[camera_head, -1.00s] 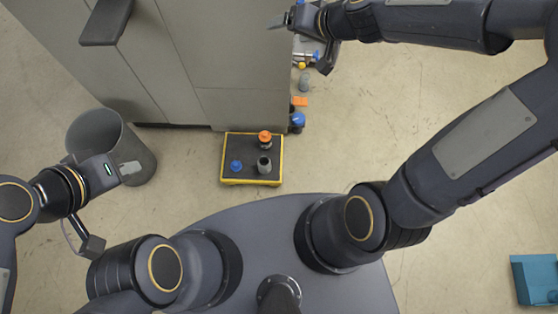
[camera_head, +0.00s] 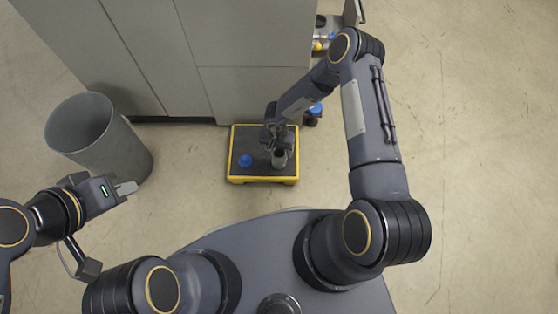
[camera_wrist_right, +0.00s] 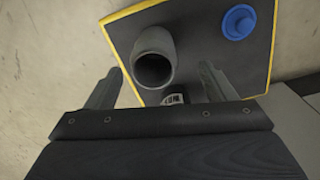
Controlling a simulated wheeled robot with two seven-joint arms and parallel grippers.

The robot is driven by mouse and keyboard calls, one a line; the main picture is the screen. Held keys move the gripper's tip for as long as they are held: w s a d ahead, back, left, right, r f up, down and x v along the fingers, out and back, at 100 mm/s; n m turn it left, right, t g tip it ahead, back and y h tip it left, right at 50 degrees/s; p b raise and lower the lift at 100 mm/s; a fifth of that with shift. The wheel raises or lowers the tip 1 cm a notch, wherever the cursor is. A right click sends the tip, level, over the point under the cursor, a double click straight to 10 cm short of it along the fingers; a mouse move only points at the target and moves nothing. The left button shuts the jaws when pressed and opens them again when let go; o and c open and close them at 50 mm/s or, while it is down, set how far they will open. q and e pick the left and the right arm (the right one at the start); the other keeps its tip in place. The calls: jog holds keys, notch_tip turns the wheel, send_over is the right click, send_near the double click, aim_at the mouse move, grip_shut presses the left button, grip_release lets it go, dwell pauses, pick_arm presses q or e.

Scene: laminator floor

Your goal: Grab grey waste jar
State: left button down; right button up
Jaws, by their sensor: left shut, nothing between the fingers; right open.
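The grey jar (camera_head: 279,159) stands open-topped on a black platform with a yellow rim (camera_head: 262,181). In the right wrist view, the jar (camera_wrist_right: 154,50) is ahead between the two spread fingers, its dark mouth facing the camera. My right gripper (camera_head: 274,142) is open at the jar, over the platform; it also shows in the wrist view (camera_wrist_right: 160,73). I cannot tell whether a finger touches the jar. A labelled object (camera_wrist_right: 174,99) shows partly behind the gripper body. My left gripper (camera_head: 127,188) is shut and empty near the large grey bin.
A blue cap-like piece (camera_head: 245,160) lies on the platform beside the jar. The large open grey bin (camera_head: 130,160) stands at the left. A grey cabinet (camera_head: 250,40) rises behind the platform. Another blue-topped item (camera_head: 314,112) is right of the platform. The floor at right is clear.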

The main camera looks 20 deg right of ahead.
jog(key=b, duration=0.3)
send_over(279, 156)
jog(key=s, duration=0.3)
jog(key=f, duration=0.5)
jog(key=shift+w+a+f, duration=0.25)
jog(key=shift+a+f, duration=0.05)
jog(key=shift+a, duration=0.05)
jog(key=shift+r, duration=0.1)
jog(key=c, duration=1.1)
